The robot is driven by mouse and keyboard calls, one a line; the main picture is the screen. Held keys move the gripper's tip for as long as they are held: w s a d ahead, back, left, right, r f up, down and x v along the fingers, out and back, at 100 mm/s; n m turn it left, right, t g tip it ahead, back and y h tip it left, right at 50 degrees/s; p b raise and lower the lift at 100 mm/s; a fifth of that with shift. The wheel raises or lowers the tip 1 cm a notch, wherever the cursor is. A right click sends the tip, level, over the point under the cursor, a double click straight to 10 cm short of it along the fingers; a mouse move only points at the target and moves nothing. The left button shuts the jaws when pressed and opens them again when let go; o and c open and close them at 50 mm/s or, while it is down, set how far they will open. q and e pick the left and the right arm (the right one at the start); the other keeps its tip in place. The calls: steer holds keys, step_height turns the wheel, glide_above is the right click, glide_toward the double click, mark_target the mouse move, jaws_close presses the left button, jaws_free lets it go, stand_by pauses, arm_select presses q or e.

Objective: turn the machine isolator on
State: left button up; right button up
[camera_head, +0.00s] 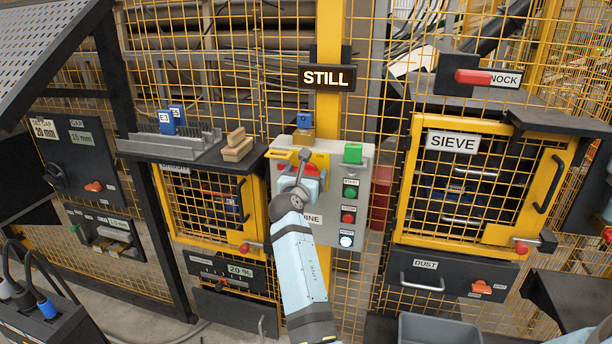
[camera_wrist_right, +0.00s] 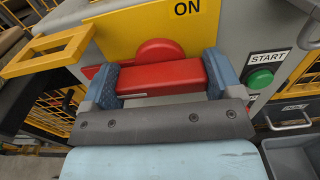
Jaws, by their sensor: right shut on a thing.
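The machine isolator is a red handle (camera_wrist_right: 160,77) on a yellow plate (camera_wrist_right: 208,25), with the word ON above it in the right wrist view. The handle lies crosswise, roughly level in that view. My right gripper (camera_wrist_right: 160,80) is shut on the handle, one blue-grey finger at each end. In the head view the isolator's yellow plate (camera_head: 320,160) is on the grey control panel (camera_head: 362,178), and my right gripper (camera_head: 303,183) covers most of the handle. My left gripper is in neither view.
A yellow hasp-like frame (camera_wrist_right: 50,52) sticks out left of the handle. The green START button (camera_wrist_right: 260,78) is close on the right.

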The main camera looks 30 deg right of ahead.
steer(key=shift+r+m+p, duration=0.1)
steer(key=shift+m+p, duration=0.2)
steer(key=shift+m, duration=1.6)
steer(key=m, duration=0.4)
steer(key=shift+d+m, duration=0.1)
steer(key=shift+m, duration=0.2)
steer(key=m+b, duration=0.2)
steer(key=m, duration=0.2)
steer(key=shift+m, duration=0.3)
steer(key=m+b, duration=0.2)
steer(key=m, duration=0.1)
steer(key=shift+m, duration=0.3)
steer(key=shift+m+b, duration=0.3)
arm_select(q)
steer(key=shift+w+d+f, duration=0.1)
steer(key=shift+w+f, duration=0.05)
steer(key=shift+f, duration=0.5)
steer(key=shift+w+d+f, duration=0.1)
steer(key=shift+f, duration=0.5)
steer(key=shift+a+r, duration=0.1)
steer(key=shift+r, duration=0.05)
arm_select(e)
steer(key=shift+m, duration=0.4)
